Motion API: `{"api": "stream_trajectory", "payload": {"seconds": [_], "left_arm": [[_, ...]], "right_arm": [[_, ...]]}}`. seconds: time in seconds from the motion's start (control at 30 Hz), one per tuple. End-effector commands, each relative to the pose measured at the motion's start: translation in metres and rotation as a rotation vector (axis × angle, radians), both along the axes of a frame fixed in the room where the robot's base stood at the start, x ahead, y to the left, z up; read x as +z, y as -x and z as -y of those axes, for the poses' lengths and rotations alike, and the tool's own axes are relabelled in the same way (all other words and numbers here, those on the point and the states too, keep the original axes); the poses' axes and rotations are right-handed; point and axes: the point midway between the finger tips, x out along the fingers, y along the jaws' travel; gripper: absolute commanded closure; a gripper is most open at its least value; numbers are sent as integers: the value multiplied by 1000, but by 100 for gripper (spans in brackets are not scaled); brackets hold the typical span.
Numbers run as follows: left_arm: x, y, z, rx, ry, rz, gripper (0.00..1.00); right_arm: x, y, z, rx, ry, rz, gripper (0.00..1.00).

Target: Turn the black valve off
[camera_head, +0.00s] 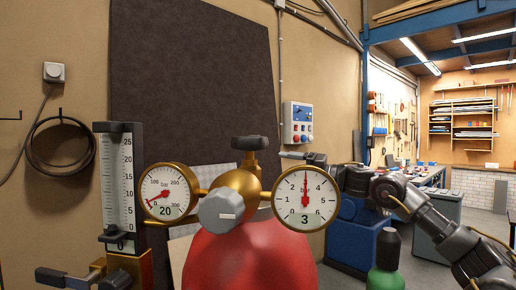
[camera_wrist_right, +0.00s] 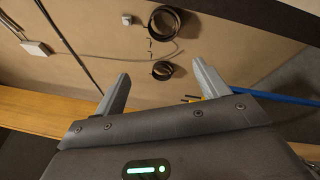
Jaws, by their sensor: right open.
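A black valve knob (camera_head: 250,143) sits on top of the brass regulator (camera_head: 240,182), above a red cylinder (camera_head: 250,258). A grey knob (camera_head: 221,209) faces me on the regulator's front. My right gripper (camera_head: 287,155) is to the right of the black knob, at about its height, and seems apart from it. In the right wrist view my right gripper (camera_wrist_right: 161,86) is open with nothing between its fingers; the knob does not show there. My left gripper is not in view.
Two gauges, left (camera_head: 166,192) and right (camera_head: 305,199), flank the regulator. A flowmeter (camera_head: 120,180) with a black-handled fitting (camera_head: 52,277) stands at the left. A green cylinder (camera_head: 385,278) is at the lower right. A dark panel (camera_head: 190,80) stands behind.

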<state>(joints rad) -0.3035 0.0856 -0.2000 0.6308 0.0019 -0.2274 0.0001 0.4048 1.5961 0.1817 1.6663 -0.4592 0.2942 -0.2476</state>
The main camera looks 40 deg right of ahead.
Motion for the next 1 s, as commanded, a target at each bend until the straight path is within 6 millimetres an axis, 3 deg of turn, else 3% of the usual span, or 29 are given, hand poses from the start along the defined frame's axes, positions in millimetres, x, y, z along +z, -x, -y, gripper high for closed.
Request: {"api": "stream_trajectory", "payload": {"seconds": [0.03, 0.1, 0.13, 0.23, 0.3, 0.4, 0.53, 0.7, 0.87, 1.0], "left_arm": [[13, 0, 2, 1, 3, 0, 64], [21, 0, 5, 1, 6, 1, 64], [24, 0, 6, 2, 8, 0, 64], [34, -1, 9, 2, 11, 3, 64], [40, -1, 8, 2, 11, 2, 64], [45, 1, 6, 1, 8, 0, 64], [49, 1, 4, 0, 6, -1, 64], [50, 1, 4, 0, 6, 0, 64], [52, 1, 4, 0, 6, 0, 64], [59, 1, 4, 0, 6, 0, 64]], "right_arm": [[61, 33, -36, 38, 156, 44, 26], [114, 80, -87, 83, 372, 80, 26], [129, 99, -108, 96, 462, 87, 26], [157, 156, -167, 116, 738, 85, 26], [161, 188, -197, 112, 902, 66, 26], [157, 221, -223, 94, 1082, 25, 26], [147, 245, -239, 71, 1222, -24, 26], [141, 255, -245, 57, 1284, -51, 26], [140, 251, -246, 58, 1284, -52, 26], [135, 236, -249, 61, 1285, -55, 26]]}}
